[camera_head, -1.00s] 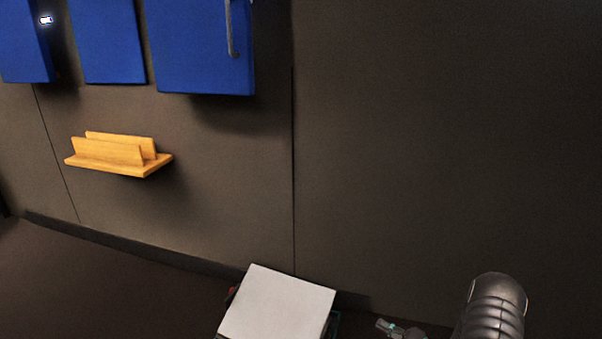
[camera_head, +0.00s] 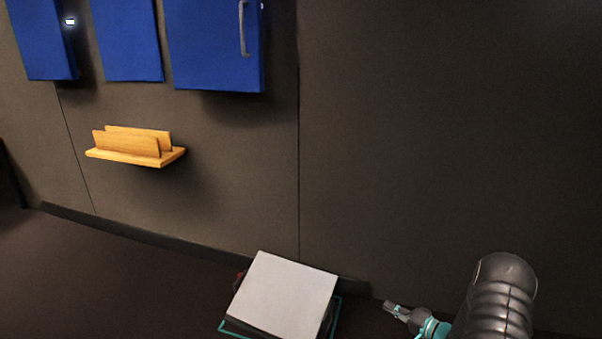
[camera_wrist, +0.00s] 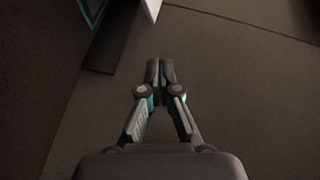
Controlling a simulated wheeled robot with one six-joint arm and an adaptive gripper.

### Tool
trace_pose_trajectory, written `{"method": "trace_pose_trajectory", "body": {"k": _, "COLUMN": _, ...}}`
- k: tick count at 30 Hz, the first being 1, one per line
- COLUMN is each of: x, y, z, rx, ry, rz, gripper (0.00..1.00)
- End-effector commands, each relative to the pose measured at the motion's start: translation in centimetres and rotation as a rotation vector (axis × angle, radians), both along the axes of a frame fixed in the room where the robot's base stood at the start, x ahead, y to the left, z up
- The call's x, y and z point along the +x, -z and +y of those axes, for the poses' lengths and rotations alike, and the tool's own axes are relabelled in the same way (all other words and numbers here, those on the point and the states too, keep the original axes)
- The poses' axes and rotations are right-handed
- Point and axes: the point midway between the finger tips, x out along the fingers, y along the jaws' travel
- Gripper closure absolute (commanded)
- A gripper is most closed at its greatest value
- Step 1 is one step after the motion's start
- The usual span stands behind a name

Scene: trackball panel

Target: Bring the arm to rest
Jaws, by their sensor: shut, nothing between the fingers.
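My gripper (camera_wrist: 159,70) is in the middle of the wrist view, with its two dark fingertips together and nothing between them. Bare brown surface lies beyond the tips. In the head view my gripper (camera_head: 391,307) shows small at the bottom, right of the white-topped box, and points to the left. It touches nothing that I can make out. My dark ribbed arm link stands at the lower right, and teal joints show beside it.
A box with a white slanted top (camera_head: 284,292) stands by the wall at bottom centre. A wooden shelf (camera_head: 135,155) and blue cabinets (camera_head: 217,45) hang on the wall at left. The right wall is bare. In the wrist view, a dark strip (camera_wrist: 108,45) lies upper left.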

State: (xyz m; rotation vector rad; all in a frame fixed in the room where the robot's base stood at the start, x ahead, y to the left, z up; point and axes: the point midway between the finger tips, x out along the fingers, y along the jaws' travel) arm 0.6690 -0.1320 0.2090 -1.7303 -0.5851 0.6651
Motion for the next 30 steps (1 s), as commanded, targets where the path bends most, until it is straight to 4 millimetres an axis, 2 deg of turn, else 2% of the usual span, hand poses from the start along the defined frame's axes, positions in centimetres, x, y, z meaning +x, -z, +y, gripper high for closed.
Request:
{"method": "trace_pose_trajectory", "body": {"k": 5, "x": 2.4, "y": -4.0, "z": -0.3, "rx": -0.151, "ry": 0.049, "rz": -0.036, "gripper": 1.0}}
{"method": "trace_pose_trajectory", "body": {"k": 8, "x": 4.0, "y": -7.2, "z": -0.6, "rx": -0.268, "ry": 0.089, "rz": -0.06, "gripper": 1.0}}
{"method": "trace_pose_trajectory", "body": {"k": 12, "x": 5.8, "y": -12.5, "z": -1.1, "rx": -0.455, "ry": 0.158, "rz": -0.088, "gripper": 1.0}}
{"method": "trace_pose_trajectory", "body": {"k": 17, "x": 6.6, "y": -18.6, "z": -1.5, "rx": -0.649, "ry": 0.231, "rz": -0.102, "gripper": 1.0}}
{"method": "trace_pose_trajectory", "body": {"k": 23, "x": 5.7, "y": -26.2, "z": -1.7, "rx": -0.863, "ry": 0.308, "rz": -0.09, "gripper": 1.0}}
{"method": "trace_pose_trajectory", "body": {"k": 30, "x": 1.9, "y": -34.4, "z": -1.0, "rx": -1.069, "ry": 0.37, "rz": -0.035, "gripper": 1.0}}
